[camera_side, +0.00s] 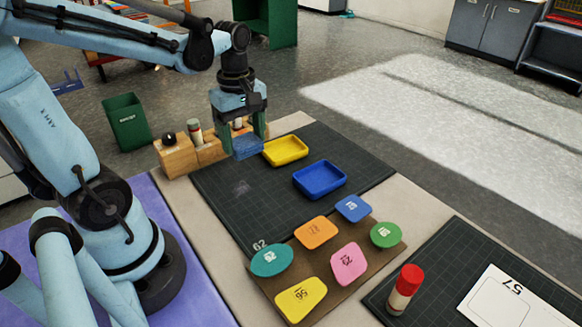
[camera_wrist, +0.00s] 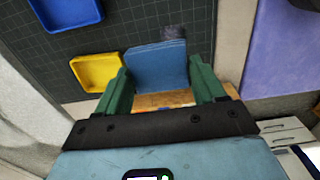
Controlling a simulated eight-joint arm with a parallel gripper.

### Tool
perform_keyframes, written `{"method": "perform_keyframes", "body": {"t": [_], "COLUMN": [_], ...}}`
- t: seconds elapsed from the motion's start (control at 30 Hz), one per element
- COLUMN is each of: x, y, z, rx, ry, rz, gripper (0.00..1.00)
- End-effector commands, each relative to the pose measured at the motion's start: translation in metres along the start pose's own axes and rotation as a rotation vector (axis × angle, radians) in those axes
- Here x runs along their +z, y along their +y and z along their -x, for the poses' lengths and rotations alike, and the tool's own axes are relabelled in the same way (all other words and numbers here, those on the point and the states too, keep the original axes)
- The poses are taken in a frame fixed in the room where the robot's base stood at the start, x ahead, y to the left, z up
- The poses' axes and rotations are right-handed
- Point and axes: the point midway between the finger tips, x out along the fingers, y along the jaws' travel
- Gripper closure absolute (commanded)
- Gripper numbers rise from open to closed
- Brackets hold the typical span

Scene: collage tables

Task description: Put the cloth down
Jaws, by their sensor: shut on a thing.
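My gripper (camera_side: 243,138) is shut on a folded blue cloth (camera_side: 248,147), held between its two green fingers. The cloth also shows in the wrist view (camera_wrist: 157,64) as a flat blue square spanning the gap between the fingers. It hangs over the far left part of the dark gridded mat (camera_side: 240,205), close to the wooden block holder. I cannot tell whether its lower edge touches the mat. A faint grey smudge (camera_side: 241,187) marks the mat in front of it.
A yellow tray (camera_side: 286,151) is just right of the cloth, and a blue tray (camera_side: 320,180) stands nearer. Wooden blocks (camera_side: 178,158) with upright items line the mat's left end. A board (camera_side: 370,258) of numbered coloured pieces and a red-capped marker (camera_side: 405,288) are in front.

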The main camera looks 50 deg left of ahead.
Motion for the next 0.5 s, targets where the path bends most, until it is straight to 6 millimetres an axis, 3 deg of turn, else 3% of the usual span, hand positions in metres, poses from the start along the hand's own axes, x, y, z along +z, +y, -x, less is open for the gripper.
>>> {"method": "perform_keyframes", "body": {"t": [0.3,0.5], "x": [-0.067,-0.090], "y": [-0.003,-0.004], "z": [-0.039,-0.053], "rx": [0.000,0.000], "ry": [0.000,0.000], "rz": [0.006,0.002], "gripper": [0.70,0.70]}}
